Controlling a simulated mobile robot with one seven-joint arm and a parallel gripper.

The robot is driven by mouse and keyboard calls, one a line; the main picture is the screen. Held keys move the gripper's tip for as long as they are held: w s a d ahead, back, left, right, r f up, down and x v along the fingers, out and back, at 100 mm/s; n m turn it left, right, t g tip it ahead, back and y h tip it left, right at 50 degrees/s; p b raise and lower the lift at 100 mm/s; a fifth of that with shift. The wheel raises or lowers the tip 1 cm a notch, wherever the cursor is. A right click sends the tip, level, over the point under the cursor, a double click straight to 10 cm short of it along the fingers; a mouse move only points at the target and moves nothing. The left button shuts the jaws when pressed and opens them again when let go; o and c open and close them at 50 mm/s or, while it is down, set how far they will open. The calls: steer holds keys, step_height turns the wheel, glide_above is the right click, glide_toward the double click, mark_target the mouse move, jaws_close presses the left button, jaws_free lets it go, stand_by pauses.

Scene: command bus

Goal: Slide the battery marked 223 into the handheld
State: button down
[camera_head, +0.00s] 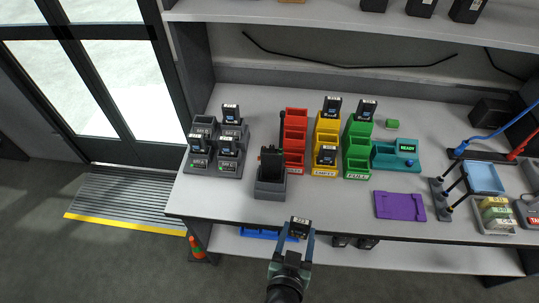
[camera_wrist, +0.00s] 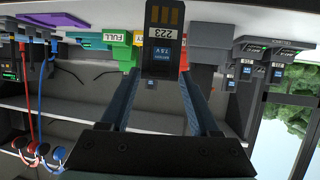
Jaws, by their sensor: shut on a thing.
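My gripper (camera_head: 297,240) is shut on a dark battery (camera_head: 299,227), held in front of the bench's front edge. In the wrist view the battery (camera_wrist: 163,45) sits between my fingertips, its label reading 223 and its gold contacts showing. The handheld, a dark radio with an antenna (camera_head: 271,163), stands in a grey holder (camera_head: 271,188) near the bench's front edge, up and left of my gripper. The battery is apart from it. I cannot see the radio's battery opening clearly.
A grey charger (camera_head: 232,168) with several batteries is at left. Red (camera_head: 295,112), yellow (camera_head: 327,172) and green (camera_head: 357,175) bins stand behind; yellow and green hold batteries. A teal tester (camera_head: 385,160) and purple mat (camera_head: 400,206) are right. A shelf (camera_head: 400,258) runs below the bench.

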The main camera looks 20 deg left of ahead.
steer(key=w+a+r+n+y+p, duration=0.2)
steer(key=w+a+r+p, duration=0.3)
steer(key=a+r+p, duration=0.5)
steer(key=shift+w+r+b+x, duration=0.15)
steer(key=shift+b+x, duration=0.3)
steer(key=shift+x, duration=0.5)
steer(key=shift+r+b+x, duration=0.25)
steer(key=shift+b+x, duration=0.2)
steer(key=shift+x, duration=0.5)
steer(key=shift+w+r+b+x, duration=0.15)
steer(key=shift+b+x, duration=0.3)
steer(key=shift+x, duration=0.5)
steer(key=shift+d+f+b, duration=0.1)
steer(key=shift+f+b, duration=2.15)
steer(key=shift+f+b, duration=0.35)
steer(key=shift+c, duration=0.2)
jaws_free()
steer(key=shift+g, duration=0.3)
steer(key=shift+s, duration=0.1)
